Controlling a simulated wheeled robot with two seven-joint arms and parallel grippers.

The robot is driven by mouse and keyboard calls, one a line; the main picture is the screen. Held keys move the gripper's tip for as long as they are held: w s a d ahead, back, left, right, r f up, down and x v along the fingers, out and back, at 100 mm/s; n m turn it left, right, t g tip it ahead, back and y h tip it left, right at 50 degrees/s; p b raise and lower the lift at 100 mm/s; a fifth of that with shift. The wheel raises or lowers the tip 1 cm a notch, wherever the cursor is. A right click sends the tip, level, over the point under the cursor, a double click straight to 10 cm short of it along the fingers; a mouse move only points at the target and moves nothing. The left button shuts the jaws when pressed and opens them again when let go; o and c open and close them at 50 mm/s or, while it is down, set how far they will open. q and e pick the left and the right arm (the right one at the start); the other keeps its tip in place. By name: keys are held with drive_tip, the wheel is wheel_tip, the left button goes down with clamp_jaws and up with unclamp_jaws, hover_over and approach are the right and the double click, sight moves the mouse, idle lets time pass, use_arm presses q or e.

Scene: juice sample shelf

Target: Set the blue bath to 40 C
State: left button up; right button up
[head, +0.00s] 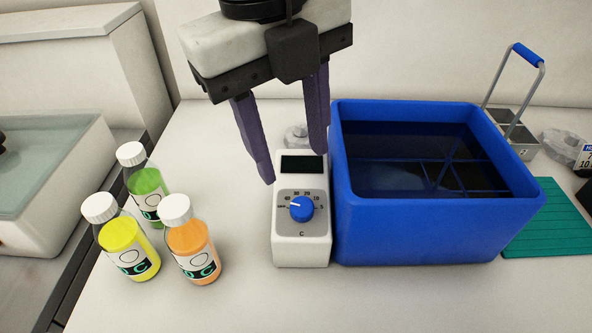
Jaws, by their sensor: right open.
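The blue bath (435,235) is an open blue tub with dark liquid and a divider grid inside. Its white control box (302,252) stands at its left side, with a dark, blank-looking display (303,165) above a blue knob (301,211). The knob's white mark points left and slightly up, towards the 40 and OFF end of the scale; I cannot tell exactly where. My right gripper (295,166) is open and empty, fingers pointing down above and behind the knob, apart from it. My left gripper is not in view.
Three capped juice bottles stand at the left: green (147,186), yellow (122,238) and orange (192,240). A wire-handled carrier (514,130) stands behind the bath at the right, and a teal mat (555,222) lies at its right. The front counter is clear.

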sight(303, 207)
drive_tip(key=f, duration=0.3)
drive_tip(key=d+f, duration=0.1)
drive_tip(key=f, duration=0.6)
drive_tip(key=shift+w+d+p, duration=0.15)
drive_tip(key=shift+w+p, duration=0.15)
drive_tip(key=shift+p, duration=0.05)
drive_tip(key=c, duration=1.1)
